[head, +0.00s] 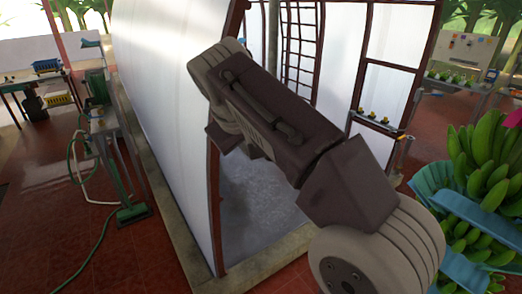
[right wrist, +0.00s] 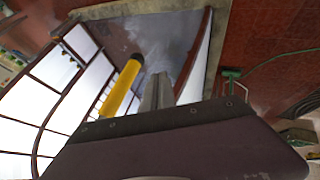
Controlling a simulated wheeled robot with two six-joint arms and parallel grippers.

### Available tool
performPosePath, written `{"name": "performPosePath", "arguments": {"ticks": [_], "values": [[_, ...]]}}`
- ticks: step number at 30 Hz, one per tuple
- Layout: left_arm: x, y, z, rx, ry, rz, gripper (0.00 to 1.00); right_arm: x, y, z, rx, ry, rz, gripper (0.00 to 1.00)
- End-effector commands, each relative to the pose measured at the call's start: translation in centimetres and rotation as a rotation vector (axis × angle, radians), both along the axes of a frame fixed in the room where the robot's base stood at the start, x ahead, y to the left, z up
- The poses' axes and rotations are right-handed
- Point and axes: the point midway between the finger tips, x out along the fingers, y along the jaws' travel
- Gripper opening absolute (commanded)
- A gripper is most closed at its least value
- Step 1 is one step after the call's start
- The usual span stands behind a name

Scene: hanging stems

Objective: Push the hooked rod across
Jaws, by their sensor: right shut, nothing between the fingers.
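No hooked rod can be made out for certain in either view. In the right wrist view, my right gripper (right wrist: 158,92) shows as two grey fingers shut together with nothing between them. A yellow bar with a dark end (right wrist: 122,88) lies just left of the fingers; its lower end is hidden behind the dark gripper body. I cannot tell whether it has a hook or touches the fingers. In the head view, my right arm crosses the middle and hides its own gripper. My left gripper is not in view.
A white-panelled enclosure with red-brown frames (head: 165,90) stands close ahead on a concrete kerb (head: 160,190). A banana bunch with blue wrapping (head: 490,170) is at the right. Red tiled floor is open at the lower left.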

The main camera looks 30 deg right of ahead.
Motion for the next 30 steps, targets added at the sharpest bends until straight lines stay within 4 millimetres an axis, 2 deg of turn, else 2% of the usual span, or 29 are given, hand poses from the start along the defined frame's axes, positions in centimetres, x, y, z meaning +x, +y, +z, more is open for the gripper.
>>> {"name": "performPosePath", "arguments": {"ticks": [1, 9, 12, 18, 30], "values": [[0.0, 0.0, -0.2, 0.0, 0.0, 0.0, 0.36, 0.5, -0.5, -1.0, -0.001, 0.005, -0.004, 0.0], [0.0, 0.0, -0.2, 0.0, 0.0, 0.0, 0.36, 3.3, -2.5, -5.6, -0.001, 0.004, -0.003, 0.0], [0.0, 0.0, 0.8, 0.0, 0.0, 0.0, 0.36, 3.8, -4.2, -5.3, 0.0, 0.002, -0.008, 0.0], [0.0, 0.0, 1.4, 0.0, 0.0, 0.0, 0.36, 4.4, -6.1, -5.5, 0.0, 0.001, -0.003, 0.0], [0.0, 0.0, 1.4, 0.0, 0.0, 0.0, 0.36, 4.5, -6.5, -5.6, 0.0, 0.001, -0.001, 0.0]]}}
